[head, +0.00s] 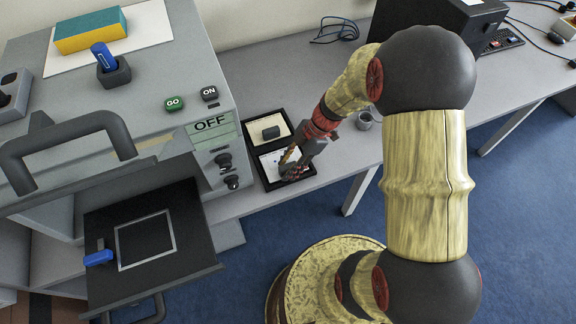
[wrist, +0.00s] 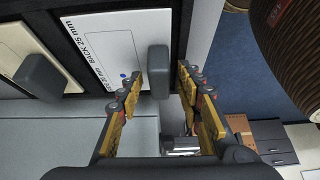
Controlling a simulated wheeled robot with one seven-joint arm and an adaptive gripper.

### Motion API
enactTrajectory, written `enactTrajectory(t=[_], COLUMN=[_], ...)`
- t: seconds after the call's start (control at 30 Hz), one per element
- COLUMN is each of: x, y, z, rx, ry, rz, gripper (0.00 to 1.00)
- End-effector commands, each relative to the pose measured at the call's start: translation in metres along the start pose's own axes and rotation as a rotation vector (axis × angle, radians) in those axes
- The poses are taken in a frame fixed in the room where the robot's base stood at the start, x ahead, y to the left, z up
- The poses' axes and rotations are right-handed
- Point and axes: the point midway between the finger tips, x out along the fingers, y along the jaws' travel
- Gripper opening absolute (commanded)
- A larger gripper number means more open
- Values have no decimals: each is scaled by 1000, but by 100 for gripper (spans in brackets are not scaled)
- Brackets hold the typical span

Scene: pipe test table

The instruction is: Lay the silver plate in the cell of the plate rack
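The black plate rack (head: 262,172) has two cells and lies on the grey table. A pale, silvery-white plate (head: 268,161) lies within the near cell's black border, partly hidden by my gripper (head: 288,172). In the wrist view this plate (wrist: 110,40) has "BACK 25 mm" print, a blue dot and a grey block handle (wrist: 158,72). My gripper (wrist: 160,82) is open, its fingers on either side of the handle with gaps showing. I cannot tell whether the plate sits fully flat.
A cream plate with a dark handle (head: 271,132) fills the far cell. A grey machine (head: 190,70) stands left of the rack, with a pulled-out black tray (head: 185,250) below. The table beyond the rack is mostly clear.

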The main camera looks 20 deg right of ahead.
Motion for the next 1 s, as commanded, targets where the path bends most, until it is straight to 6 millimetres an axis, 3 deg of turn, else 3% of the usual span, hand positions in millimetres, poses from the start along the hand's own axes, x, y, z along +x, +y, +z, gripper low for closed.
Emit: enactTrajectory(t=[0.17,0.5,0.77,0.87,1.0], x=[-25,-95,-120,-129,-154], y=[1,1,0,-1,-6], z=[-2,-2,-2,-8,-33], rx=[1,1,2,29,158], ry=[0,-1,-1,-18,-87], rz=[3,4,2,3,27], gripper=[36,36,36,36,36])
